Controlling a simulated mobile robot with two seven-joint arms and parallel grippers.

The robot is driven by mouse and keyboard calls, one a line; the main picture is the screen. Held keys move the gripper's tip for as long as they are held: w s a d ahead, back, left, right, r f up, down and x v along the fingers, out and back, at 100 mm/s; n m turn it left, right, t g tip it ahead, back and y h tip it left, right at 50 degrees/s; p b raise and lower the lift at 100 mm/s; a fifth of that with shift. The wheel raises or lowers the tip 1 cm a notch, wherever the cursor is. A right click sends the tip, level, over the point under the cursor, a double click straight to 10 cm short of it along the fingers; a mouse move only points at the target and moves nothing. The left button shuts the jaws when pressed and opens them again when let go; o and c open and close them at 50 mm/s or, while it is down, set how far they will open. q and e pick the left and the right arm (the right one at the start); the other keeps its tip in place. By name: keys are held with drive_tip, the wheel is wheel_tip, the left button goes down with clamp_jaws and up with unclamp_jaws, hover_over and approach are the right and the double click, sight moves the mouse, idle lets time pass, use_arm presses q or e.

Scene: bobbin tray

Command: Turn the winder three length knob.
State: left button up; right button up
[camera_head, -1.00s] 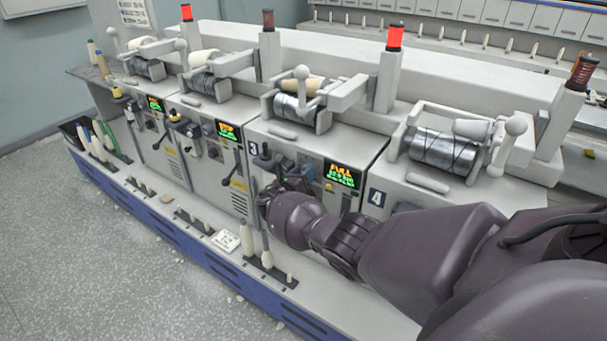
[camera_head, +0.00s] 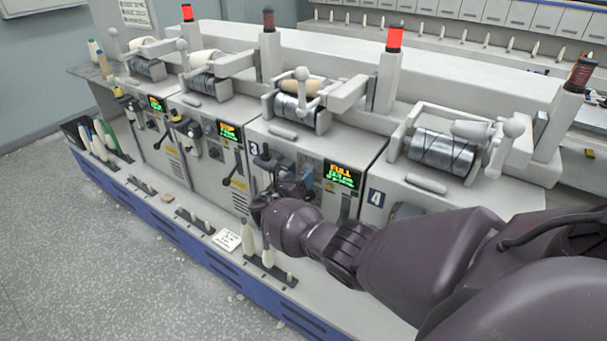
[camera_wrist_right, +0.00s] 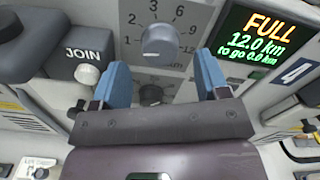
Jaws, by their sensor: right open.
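Winder three (camera_head: 318,143) has a front panel with a grey round dial knob (camera_wrist_right: 160,45) ringed by numbers up to 12, seen in the right wrist view. A dark knob (camera_wrist_right: 151,95) sits below it, partly hidden by my gripper. My right gripper (camera_wrist_right: 160,66) is open, its two blue fingers pointing at the panel. The fingers appear left and right of the grey knob and below its centre, with nothing held between them. Contact cannot be told. In the head view my right wrist covers part of the panel. My left gripper is not in view.
The winder three display (camera_wrist_right: 257,45) reads FULL, 12.0 km, to go 0.0 km. A JOIN button (camera_wrist_right: 87,74) and a dark lever head are at the left. Winder four (camera_head: 440,185) stands to the right. Bobbins (camera_head: 268,257) stand on the ledge below.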

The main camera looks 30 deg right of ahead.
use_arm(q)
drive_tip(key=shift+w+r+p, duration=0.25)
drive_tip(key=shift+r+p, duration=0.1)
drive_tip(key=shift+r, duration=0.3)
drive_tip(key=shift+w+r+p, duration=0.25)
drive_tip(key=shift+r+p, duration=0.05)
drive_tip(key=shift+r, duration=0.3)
use_arm(e)
drive_tip(key=v, duration=0.8)
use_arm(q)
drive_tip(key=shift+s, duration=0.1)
